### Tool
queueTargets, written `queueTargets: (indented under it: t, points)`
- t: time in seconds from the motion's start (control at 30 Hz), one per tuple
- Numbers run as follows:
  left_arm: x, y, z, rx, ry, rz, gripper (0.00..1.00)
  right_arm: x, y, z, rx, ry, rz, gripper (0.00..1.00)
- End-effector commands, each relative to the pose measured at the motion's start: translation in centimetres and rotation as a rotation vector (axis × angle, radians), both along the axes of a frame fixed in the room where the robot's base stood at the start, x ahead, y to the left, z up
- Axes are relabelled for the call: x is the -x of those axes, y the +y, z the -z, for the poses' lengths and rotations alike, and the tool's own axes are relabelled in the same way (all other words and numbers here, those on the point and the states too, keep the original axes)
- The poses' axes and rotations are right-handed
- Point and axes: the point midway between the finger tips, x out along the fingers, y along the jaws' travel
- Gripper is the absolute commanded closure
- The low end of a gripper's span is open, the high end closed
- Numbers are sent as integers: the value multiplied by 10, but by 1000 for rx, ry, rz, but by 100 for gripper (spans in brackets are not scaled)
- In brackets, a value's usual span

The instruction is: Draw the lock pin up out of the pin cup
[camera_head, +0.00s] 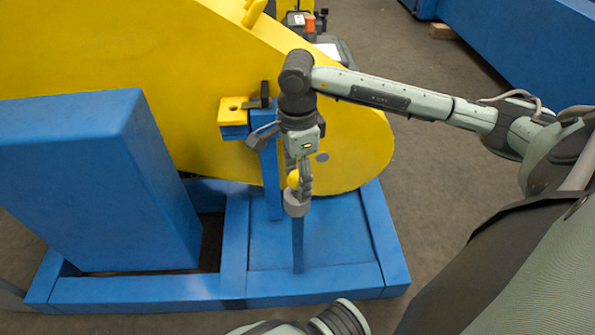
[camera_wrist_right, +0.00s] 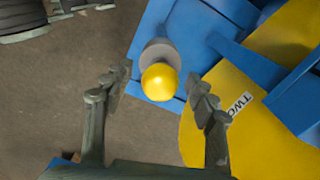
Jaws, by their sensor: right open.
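The lock pin shows as a yellow ball-shaped knob (camera_wrist_right: 160,82) in the right wrist view, standing in the grey pin cup (camera_wrist_right: 158,53). In the head view the knob (camera_head: 293,180) is partly hidden by the gripper, and the grey cup (camera_head: 296,204) sits on top of a thin blue post. My right gripper (camera_wrist_right: 165,88) is open, with one finger on each side of the knob and a gap to both. In the head view my right gripper (camera_head: 300,182) points down at the knob. The pin's shaft is hidden. My left gripper is not in view.
A large yellow guard (camera_head: 340,130) stands behind the post. A blue frame (camera_head: 320,285) runs around its foot, and a big blue block (camera_head: 80,190) stands at the left. A yellow block with a hole (camera_head: 233,108) sits beside my right wrist. Bare floor lies at the right.

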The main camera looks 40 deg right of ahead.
Motion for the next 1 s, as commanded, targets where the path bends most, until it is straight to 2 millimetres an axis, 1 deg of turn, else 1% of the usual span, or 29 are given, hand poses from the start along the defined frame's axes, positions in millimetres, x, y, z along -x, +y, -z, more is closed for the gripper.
queueTargets:
  t: [0.1,0.57,0.67,1.0]
  points:
    - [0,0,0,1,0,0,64,0,0,0,0,0,0,43]
    - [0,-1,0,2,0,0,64,0,0,0,-1,0,1,100]
    - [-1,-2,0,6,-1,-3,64,0,0,-1,-1,-1,1,100]
    - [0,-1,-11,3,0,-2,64,-1,0,-19,0,-2,1,100]
